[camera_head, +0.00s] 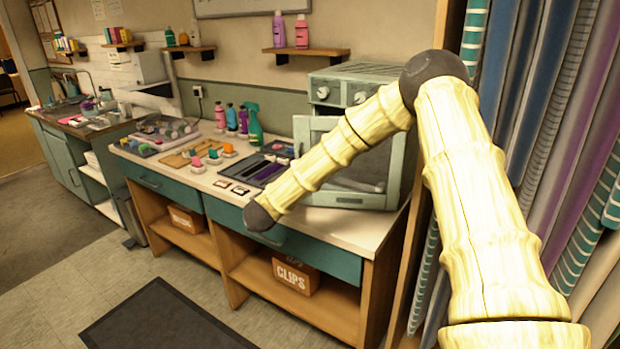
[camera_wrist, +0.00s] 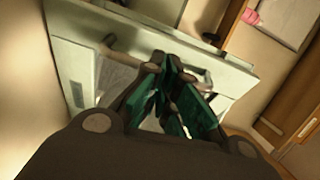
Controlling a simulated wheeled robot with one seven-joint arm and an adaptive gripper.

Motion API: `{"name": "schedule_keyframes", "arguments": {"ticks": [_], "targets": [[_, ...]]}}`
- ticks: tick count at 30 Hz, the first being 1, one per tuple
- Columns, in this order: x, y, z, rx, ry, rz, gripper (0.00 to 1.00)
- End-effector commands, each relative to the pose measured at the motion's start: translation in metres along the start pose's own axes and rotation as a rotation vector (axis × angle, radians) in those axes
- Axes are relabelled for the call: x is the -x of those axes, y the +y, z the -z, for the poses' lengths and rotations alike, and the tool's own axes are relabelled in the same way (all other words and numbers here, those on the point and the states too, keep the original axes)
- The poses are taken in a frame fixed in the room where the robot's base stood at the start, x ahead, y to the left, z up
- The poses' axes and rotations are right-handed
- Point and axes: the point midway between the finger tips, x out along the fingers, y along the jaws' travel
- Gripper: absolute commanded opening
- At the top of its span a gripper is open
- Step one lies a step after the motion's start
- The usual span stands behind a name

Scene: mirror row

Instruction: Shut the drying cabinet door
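The drying cabinet (camera_head: 393,75) is a pale grey-green box with two knobs on top, standing at the right end of the counter. Its door (camera_head: 303,135) stands open toward the left; my forearm hides part of the door and opening. In the wrist view a pale panel with a grey bar handle (camera_wrist: 122,53), seemingly the door, lies just beyond the fingertips. My gripper (camera_wrist: 172,66) has dark fingers with teal pads, tips close together, with nothing seen between them. I cannot tell whether it touches the panel. The gripper is hidden in the head view.
The counter (camera_head: 340,228) holds a dark tray (camera_head: 258,172), sponges, and bottles (camera_head: 253,122) left of the cabinet. Striped rolls (camera_head: 550,120) stand close on the right. A dark mat (camera_head: 165,318) lies on the open floor in front.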

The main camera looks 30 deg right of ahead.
Motion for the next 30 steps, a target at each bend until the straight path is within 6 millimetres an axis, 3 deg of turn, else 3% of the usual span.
{"name": "schedule_keyframes", "arguments": {"ticks": [1, 3, 9, 14, 25, 30], "targets": [[0.013, -0.006, -0.013, 0.057, -0.043, 0.023, 0.0], [0.023, -0.01, -0.017, 0.173, -0.074, 0.059, 0.0], [0.05, -0.021, -0.019, 0.581, -0.153, 0.192, 0.0], [0.061, -0.021, -0.015, 0.913, -0.201, 0.302, 0.0], [0.05, 0.001, 0.03, 1.638, -0.244, 0.576, 0.0], [0.062, 0.006, 0.046, 1.975, -0.212, 0.734, 0.0]]}}
